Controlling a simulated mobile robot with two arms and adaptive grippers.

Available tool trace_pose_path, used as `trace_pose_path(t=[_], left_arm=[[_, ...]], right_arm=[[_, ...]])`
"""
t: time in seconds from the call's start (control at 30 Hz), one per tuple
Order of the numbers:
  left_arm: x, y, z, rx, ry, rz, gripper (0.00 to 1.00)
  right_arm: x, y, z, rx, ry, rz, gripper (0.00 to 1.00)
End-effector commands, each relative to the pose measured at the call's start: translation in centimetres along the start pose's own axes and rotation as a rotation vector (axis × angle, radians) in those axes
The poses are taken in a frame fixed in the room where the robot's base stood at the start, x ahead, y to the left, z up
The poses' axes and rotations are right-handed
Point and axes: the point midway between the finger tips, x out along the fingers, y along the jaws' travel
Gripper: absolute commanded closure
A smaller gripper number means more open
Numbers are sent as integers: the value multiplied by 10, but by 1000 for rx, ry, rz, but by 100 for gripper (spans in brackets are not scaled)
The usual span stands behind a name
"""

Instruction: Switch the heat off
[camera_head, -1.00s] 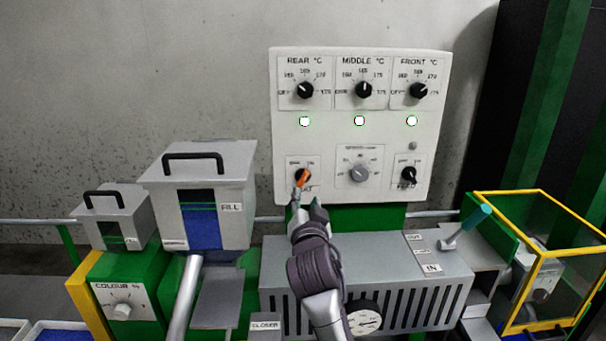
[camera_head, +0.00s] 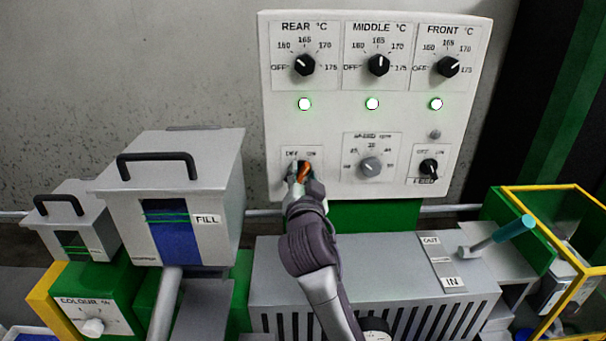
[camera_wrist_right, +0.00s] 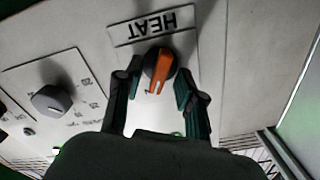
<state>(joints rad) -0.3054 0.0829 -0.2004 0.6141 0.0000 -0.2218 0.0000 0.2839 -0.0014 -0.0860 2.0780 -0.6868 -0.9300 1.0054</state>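The HEAT switch is a round dark knob with an orange pointer (camera_head: 305,173), low on the left of the white control panel (camera_head: 235,0). In the right wrist view the orange knob (camera_wrist_right: 158,68) sits below an upside-down HEAT label (camera_wrist_right: 155,24), its pointer toward the picture's bottom. My right gripper (camera_head: 300,170) is at the switch and partly hides it. In the right wrist view its two fingers (camera_wrist_right: 158,80) stand apart, one on each side of the knob, with gaps visible; contact cannot be told. My left gripper is not in view.
Three temperature knobs sit above three lit green lamps (camera_head: 372,104). A grey speed knob (camera_head: 370,167) and a black switch (camera_head: 429,167) are right of HEAT. A grey FILL hopper (camera_head: 200,185) stands left; a slotted grey housing (camera_head: 370,270) lies below.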

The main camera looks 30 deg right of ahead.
Motion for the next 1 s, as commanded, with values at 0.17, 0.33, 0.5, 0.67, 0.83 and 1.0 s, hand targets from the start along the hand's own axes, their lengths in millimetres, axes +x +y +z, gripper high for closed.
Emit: trace_pose_path(t=[0.17,0.33,0.5,0.67,0.83,1.0], left_arm=[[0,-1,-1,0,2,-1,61],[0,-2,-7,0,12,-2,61],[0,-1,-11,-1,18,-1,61],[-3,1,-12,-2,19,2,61],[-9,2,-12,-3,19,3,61],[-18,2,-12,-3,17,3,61]], right_arm=[[0,0,0,0,0,0,85],[0,0,0,0,0,1,100],[0,0,0,-4,0,1,100],[0,0,0,-32,-1,1,100],[0,-1,-1,-112,-2,2,100],[0,-1,-2,-242,-2,2,100]])
